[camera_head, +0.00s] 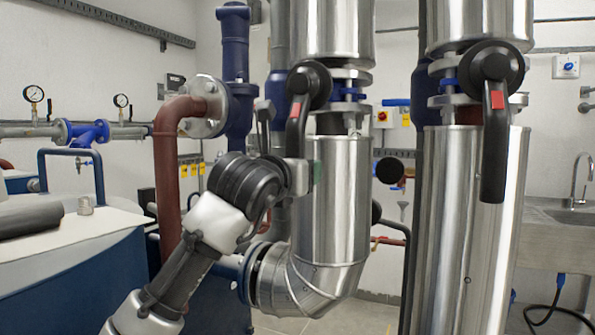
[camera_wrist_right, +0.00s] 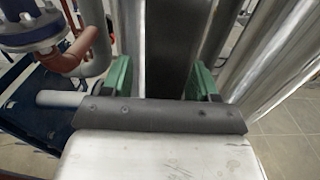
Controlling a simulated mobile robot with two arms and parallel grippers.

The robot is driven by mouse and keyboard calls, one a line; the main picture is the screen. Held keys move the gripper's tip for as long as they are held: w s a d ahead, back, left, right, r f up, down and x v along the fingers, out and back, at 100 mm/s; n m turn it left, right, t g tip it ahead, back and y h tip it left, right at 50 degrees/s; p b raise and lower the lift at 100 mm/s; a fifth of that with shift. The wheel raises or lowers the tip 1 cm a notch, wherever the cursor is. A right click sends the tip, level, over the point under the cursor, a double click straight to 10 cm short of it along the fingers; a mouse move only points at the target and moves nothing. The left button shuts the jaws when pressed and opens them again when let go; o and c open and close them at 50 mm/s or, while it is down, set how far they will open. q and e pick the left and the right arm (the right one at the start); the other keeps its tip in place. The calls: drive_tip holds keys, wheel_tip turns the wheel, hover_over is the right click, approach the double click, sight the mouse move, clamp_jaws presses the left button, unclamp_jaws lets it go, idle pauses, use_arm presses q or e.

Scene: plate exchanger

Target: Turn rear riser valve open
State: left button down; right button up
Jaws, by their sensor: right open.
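Two risers carry lever valves with black handles and red marks. The smaller-looking, farther one is the left valve, with its hub (camera_head: 310,84) and handle (camera_head: 297,128) hanging down along the steel pipe. The nearer right valve (camera_head: 493,110) also has its handle hanging down. My right gripper (camera_head: 304,174) is at the lower end of the left handle. In the right wrist view its green fingertips (camera_wrist_right: 160,80) stand apart, with a dark upright band between them that looks like the handle. Contact cannot be told. My left gripper does not show.
A rust-red pipe (camera_head: 167,165) with a flange stands left of my wrist. The insulated steel riser (camera_head: 330,200) bends just below and behind the gripper. A second steel riser (camera_head: 465,220) is to the right. A sink (camera_head: 570,212) is at the far right.

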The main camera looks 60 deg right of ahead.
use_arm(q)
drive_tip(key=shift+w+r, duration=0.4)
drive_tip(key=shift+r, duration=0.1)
use_arm(e)
drive_tip(key=a, duration=1)
drive_tip(key=shift+s+a, duration=0.15)
drive_tip(key=shift+s, duration=0.2)
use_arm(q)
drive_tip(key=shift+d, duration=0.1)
